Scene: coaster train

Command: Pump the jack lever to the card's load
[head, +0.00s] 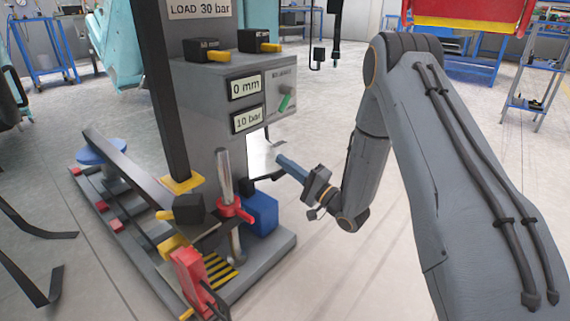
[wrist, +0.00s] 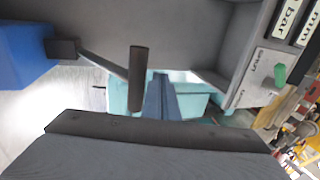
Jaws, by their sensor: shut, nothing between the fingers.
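The card (head: 200,9) at the top of the grey machine reads LOAD 30 bar. A display (head: 248,119) below reads 10 bar, and another (head: 246,86) reads 0 mm. A blue pump unit (head: 262,215) sits at the machine's foot. The wrist view shows the jack lever (wrist: 137,78), a dark round grip on a thin arm from a dark block beside the blue unit (wrist: 22,52). My gripper (head: 281,161) is shut and empty at the machine's right side. In the wrist view its fingertips (wrist: 160,78) appear just right of the lever grip; contact cannot be told.
A green-handled knob (head: 284,101) sticks out of the machine's side above my gripper; it also shows in the wrist view (wrist: 279,74). A red-handled clamp (head: 190,280) and a rail with a black beam (head: 125,168) stand left. The floor right of the machine is clear.

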